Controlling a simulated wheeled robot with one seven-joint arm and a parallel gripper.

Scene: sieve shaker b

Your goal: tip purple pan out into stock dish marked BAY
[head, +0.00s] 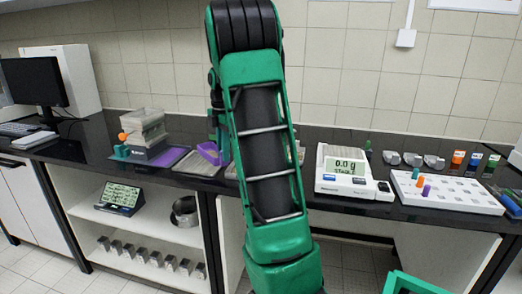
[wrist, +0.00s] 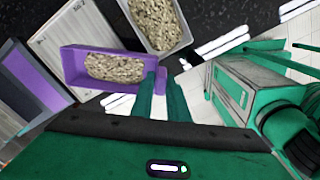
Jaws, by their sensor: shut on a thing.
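The purple pan (wrist: 72,68) holds a heap of pale grains in the wrist view. My gripper (wrist: 158,80) is shut on its right end wall. In the head view the pan (head: 209,152) is above the bench, left of my arm, which hides part of it. A grey dish (wrist: 186,38) with similar grains lies just beyond the pan in the wrist view. An empty-looking grey dish (wrist: 85,25) with a small mark lies at upper left, partly behind the pan. I cannot read its mark, nor tell which dish is marked BAY.
A scale (head: 343,180) reading 0.0 g and a white rack (head: 447,193) with coloured pegs stand to the right.

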